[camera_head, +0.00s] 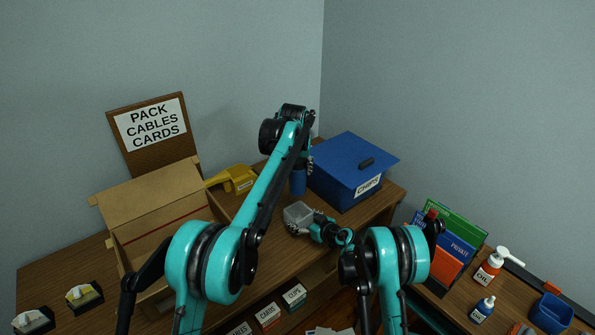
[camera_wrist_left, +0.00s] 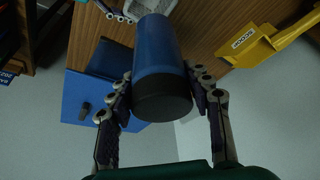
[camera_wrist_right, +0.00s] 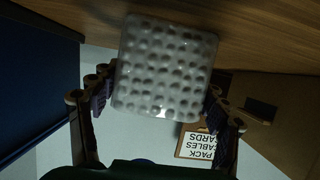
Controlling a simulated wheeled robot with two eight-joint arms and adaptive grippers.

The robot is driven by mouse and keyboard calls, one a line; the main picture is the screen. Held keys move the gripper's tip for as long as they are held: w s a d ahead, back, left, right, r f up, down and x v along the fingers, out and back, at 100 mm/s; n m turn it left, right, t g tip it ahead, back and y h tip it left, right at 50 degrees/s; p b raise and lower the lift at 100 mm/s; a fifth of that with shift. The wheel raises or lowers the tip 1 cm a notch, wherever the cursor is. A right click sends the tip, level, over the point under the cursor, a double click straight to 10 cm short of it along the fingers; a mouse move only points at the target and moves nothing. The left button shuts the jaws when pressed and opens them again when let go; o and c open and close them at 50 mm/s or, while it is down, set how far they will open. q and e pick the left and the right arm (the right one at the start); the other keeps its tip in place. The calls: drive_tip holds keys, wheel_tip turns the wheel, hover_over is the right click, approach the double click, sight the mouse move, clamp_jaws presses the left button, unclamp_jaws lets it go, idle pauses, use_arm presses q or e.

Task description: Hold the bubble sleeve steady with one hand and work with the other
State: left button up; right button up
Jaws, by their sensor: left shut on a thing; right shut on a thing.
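The bubble sleeve (camera_head: 297,212) is a pale grey, bubbled pouch near the table's front edge; it fills the middle of the right wrist view (camera_wrist_right: 165,68). My right gripper (camera_head: 303,228) is shut on it, one finger at each side. My left gripper (camera_head: 302,168) is shut on a blue cylinder with a dark end (camera_head: 298,183), behind and above the sleeve in the head view. The left wrist view shows the cylinder (camera_wrist_left: 160,45) between both fingers, with the sleeve's edge beyond it. The cylinder and sleeve look apart. The sleeve's opening is not clearly visible.
A blue lidded CHIPS box (camera_head: 345,180) stands close to the right of both grippers. A yellow scoop (camera_head: 240,179) and an open cardboard box (camera_head: 140,230) are to the left. Folders (camera_head: 445,250) and bottles (camera_head: 488,268) stand on the right table. Labelled bins (camera_head: 268,313) sit below the front edge.

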use_arm(q)
drive_tip(key=shift+r, duration=1.2)
drive_tip(key=shift+f, duration=0.1)
use_arm(e)
drive_tip(key=o, duration=1.2)
